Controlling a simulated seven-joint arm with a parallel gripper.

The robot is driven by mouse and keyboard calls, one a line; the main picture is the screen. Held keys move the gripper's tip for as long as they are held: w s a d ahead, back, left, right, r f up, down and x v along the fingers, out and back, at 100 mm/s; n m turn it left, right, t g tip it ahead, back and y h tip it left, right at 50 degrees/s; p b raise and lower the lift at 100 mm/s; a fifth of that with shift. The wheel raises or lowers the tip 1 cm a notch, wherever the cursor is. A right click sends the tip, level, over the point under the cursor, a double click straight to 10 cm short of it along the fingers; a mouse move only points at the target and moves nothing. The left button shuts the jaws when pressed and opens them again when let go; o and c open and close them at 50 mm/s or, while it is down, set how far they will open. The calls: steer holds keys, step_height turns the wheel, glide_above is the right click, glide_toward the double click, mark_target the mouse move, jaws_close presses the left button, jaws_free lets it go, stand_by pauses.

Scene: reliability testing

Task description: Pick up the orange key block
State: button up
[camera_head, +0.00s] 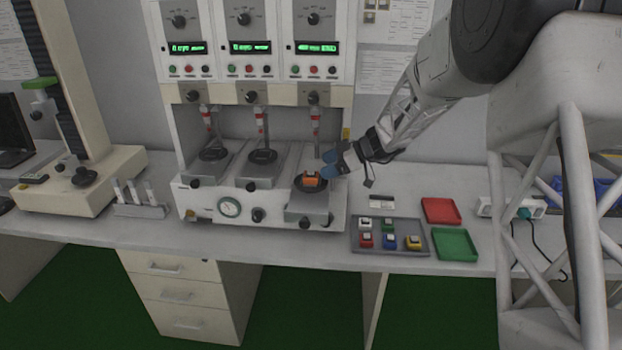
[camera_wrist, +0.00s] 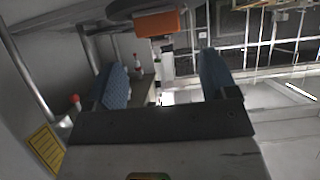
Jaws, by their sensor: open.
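The orange key block (camera_head: 312,179) sits on the dark round plate of the rightmost test station in the head view. My gripper (camera_head: 332,165), with blue finger pads, is beside it at its upper right. In the wrist view the orange block (camera_wrist: 157,24) shows near the top, beyond the fingertips and roughly in line with the gap between them. The two blue fingers of my gripper (camera_wrist: 163,62) are spread apart with nothing held between them. The block's far side is hidden.
The test machine (camera_head: 265,205) has three stations with plungers (camera_head: 316,120) hanging above the plates. A grey tray (camera_head: 398,225) of several coloured key blocks lies right of it. A red tray (camera_head: 441,210) and a green tray (camera_head: 455,244) stand beside that.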

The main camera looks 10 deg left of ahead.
mark_target(312, 171)
steer(key=shift+x, duration=2.55)
steer(key=c, duration=1)
steer(key=shift+r, duration=0.15)
